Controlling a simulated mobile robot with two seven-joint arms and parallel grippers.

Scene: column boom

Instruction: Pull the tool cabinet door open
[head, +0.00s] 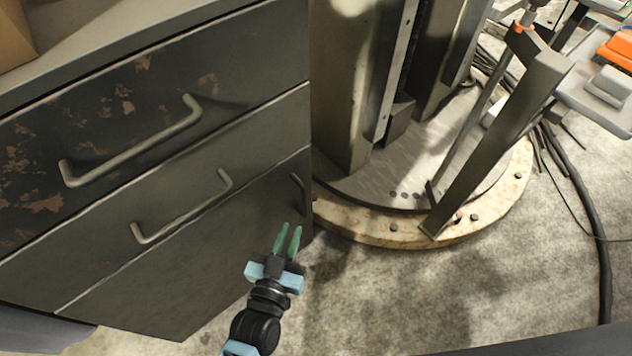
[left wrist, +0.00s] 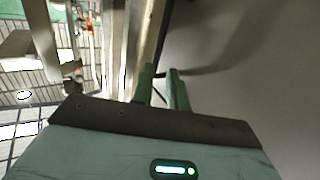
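The tool cabinet (head: 150,290) is dark grey and worn, at the left of the head view. Its lower door (head: 235,235) is shut and has a short upright dark handle (head: 299,192) near its right edge. My left gripper (head: 290,228) has green fingers parted by a narrow gap, pointing up at the handle's lower end. From the head view I cannot tell whether they touch it. In the left wrist view the fingers (left wrist: 160,73) are apart beside a plain grey surface; a thin dark piece shows near the tips. My right gripper is out of view.
Two drawers with bar handles, the upper (head: 130,145) and the lower (head: 185,210), sit above the door. A round column base (head: 375,225) with bolts stands close to the cabinet's right. A black cable (head: 590,220) lies at the right. Concrete floor (head: 400,300) in front is clear.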

